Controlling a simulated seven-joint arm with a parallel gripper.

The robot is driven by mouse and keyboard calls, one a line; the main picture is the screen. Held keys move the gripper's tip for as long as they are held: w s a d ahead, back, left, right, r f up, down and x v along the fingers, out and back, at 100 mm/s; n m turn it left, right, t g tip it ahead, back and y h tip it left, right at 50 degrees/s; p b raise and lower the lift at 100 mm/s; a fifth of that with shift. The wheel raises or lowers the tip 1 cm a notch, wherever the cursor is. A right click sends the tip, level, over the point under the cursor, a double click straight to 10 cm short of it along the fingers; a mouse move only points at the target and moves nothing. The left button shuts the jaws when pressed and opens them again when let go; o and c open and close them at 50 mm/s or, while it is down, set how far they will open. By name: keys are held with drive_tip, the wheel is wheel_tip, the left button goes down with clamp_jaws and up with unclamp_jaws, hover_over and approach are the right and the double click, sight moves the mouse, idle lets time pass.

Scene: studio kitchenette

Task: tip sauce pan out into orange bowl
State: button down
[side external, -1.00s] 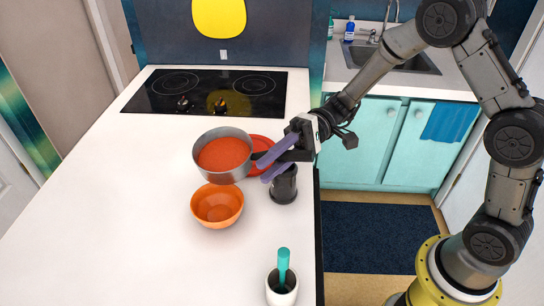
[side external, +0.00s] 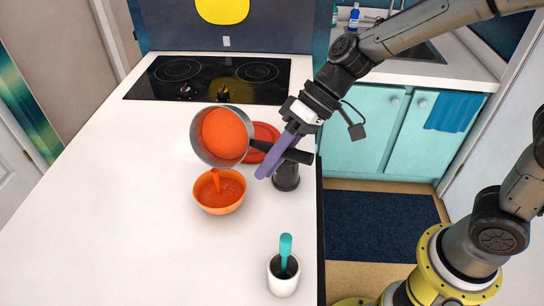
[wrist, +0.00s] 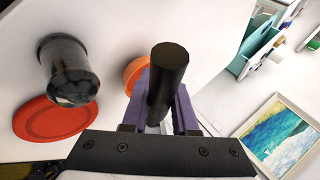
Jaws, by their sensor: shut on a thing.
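The sauce pan (side external: 197,143) is a grey metal pan with a black handle, tilted over the bowl, with orange-red sauce (side external: 225,134) in it. A stream of sauce runs from its lower rim into the orange bowl (side external: 207,206), where sauce covers the inside. The bowl stands upright on the white counter; part of it shows in the wrist view (wrist: 135,74). My gripper (side external: 272,160) is shut on the pan's black handle (wrist: 168,75), above and to the right of the bowl. The pan's body is out of the wrist view.
A red plate (side external: 265,131) lies behind the pan, partly hidden. A dark cylindrical container (side external: 286,178) stands below my gripper. A white cup (side external: 283,283) with a teal-handled utensil is at the front. The black cooktop (side external: 207,78) is at the back. The counter's left side is clear.

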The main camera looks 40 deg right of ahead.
drive_tip(key=t+h, duration=0.1)
drive_tip(key=a+f+n+t+h, duration=0.1)
drive_tip(key=h, duration=0.1)
drive_tip(key=s+f+h, duration=0.1)
drive_tip(key=shift+a+f+n+t, duration=0.2)
drive_tip(key=shift+n+t, duration=0.1)
drive_tip(key=shift+t, duration=0.1)
drive_tip(key=shift+w+h, duration=0.1)
drive_tip(key=shift+h, duration=0.3)
idle(0.3)
